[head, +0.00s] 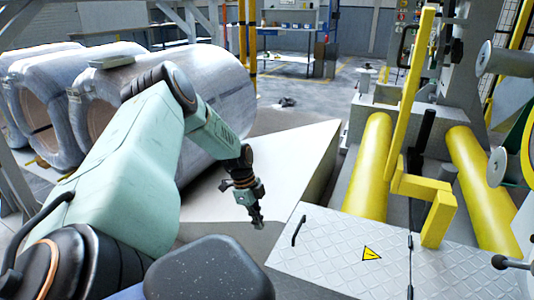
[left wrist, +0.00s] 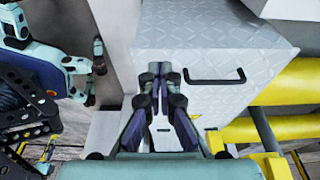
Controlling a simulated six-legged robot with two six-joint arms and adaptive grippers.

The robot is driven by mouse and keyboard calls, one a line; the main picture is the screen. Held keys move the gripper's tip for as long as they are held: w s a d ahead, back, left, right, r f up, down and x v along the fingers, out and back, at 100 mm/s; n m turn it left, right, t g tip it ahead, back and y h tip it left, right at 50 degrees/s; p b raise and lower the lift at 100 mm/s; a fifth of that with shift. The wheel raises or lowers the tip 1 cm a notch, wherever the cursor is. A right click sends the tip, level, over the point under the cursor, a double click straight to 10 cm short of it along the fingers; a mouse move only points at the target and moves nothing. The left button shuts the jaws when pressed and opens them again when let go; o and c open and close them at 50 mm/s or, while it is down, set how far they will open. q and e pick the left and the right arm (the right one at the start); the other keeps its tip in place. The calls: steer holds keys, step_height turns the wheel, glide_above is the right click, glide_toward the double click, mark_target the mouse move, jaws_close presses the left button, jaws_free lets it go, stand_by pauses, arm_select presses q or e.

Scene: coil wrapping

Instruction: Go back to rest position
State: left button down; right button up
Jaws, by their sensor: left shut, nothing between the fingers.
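My left arm reaches in from the left in the head view. Its gripper (head: 258,222) points down, shut and empty, in front of a pale slanted panel. It is left of the grey tread-plate cover (head: 345,262) and apart from it. In the left wrist view the two dark fingers (left wrist: 158,70) meet at their tips, with nothing between them. The same cover, with a black handle (left wrist: 214,80), lies behind and to the right of them.
Large wrapped coils (head: 215,95) lie at the left, behind my left arm. At the right stand yellow rollers (head: 367,170) and a yellow bent bar (head: 410,100). A blue workbench (head: 287,30) is at the back, with open floor before it.

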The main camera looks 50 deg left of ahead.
arm_select(q)
steer(key=a, duration=0.1)
steer(key=s+a+r, duration=0.1)
steer(key=a, duration=0.1)
steer(key=s+a, duration=0.1)
steer(key=shift+s+a+r+p, duration=0.15)
steer(key=shift+s+p, duration=0.05)
steer(key=shift+p, duration=0.1)
